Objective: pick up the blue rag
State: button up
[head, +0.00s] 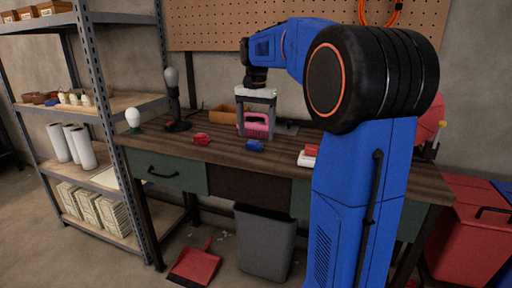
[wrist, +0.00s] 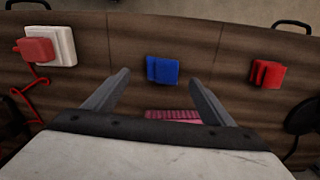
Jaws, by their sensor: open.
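The blue rag (head: 255,146) is a small folded bundle on the wooden workbench (head: 180,152), near its front edge. In the wrist view the blue rag (wrist: 162,69) lies at the middle, framed between the fingertips. My gripper (head: 256,133) points down above the bench, behind the blue rag in the head view. In the wrist view my gripper (wrist: 160,78) has its two fingers spread apart with nothing held. The rag looks unobstructed and apart from the fingers.
A red rag (head: 201,139) lies left of the blue one. A red item on a white block (head: 308,161) lies to the right. A pink object (head: 257,124) is behind the gripper. A dark lamp (head: 173,105) stands at the left, a grey bin (head: 265,245) below.

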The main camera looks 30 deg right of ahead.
aim_at(256, 142)
jog(key=shift+f, duration=2.05)
jog(key=c, duration=1.1)
jog(key=shift+c, duration=0.2)
jog(key=shift+r, duration=0.1)
